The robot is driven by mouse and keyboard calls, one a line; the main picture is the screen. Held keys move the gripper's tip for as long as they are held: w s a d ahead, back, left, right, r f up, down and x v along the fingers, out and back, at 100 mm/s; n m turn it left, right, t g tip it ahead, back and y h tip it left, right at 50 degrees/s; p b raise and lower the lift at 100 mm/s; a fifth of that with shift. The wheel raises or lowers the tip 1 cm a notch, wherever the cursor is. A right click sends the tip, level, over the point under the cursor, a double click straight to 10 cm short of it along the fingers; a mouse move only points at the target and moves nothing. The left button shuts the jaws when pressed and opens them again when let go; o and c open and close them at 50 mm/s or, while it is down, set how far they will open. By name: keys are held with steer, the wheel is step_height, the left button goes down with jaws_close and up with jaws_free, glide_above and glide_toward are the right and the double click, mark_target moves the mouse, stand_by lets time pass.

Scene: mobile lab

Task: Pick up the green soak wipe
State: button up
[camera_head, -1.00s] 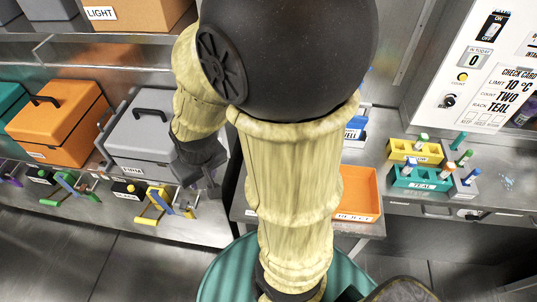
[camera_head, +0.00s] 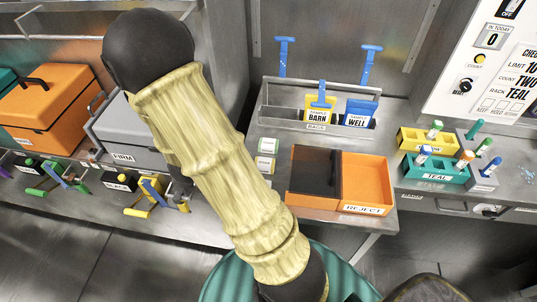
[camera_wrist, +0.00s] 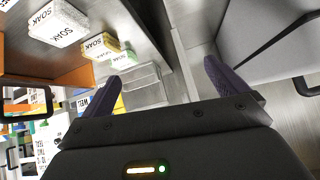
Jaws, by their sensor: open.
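The green soak wipe (camera_wrist: 123,58) is a small block with a white SOAK label and green edge. In the wrist view it is the farthest of several SOAK blocks in a row, up and left of centre. In the head view a small green-edged block (camera_head: 268,146) at the left edge of the steel bench looks like the same wipe. My gripper (camera_wrist: 163,85) is open and empty, its purple fingers wide apart, and the wipe is beyond the left finger. In the head view my arm mostly hides the gripper.
A yellow-edged SOAK block (camera_wrist: 100,46) and a pale one (camera_wrist: 59,23) stand near the wipe. An orange REJECT tray (camera_head: 367,185), a clear rack (camera_head: 275,112) and a teal tube rack (camera_head: 437,174) are on the bench. A grey FIRM case (camera_head: 125,140) stands left.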

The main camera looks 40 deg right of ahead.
steer(key=s+d+f+m+g+h+b, duration=0.1)
steer(key=s+d+f+m+g+h, duration=0.1)
steer(key=s+d+f+h, duration=0.1)
steer(key=shift+s+d+m+h+b, duration=0.15)
steer(key=shift+d+m+h+b, duration=0.25)
steer(key=shift+d+h, duration=0.65)
steer(key=shift+d, duration=0.1)
glide_toward(267, 145)
steer(key=x, duration=0.4)
steer(key=shift+w+d+f, duration=0.1)
steer(key=shift+w, duration=0.1)
steer(key=shift+s, duration=0.1)
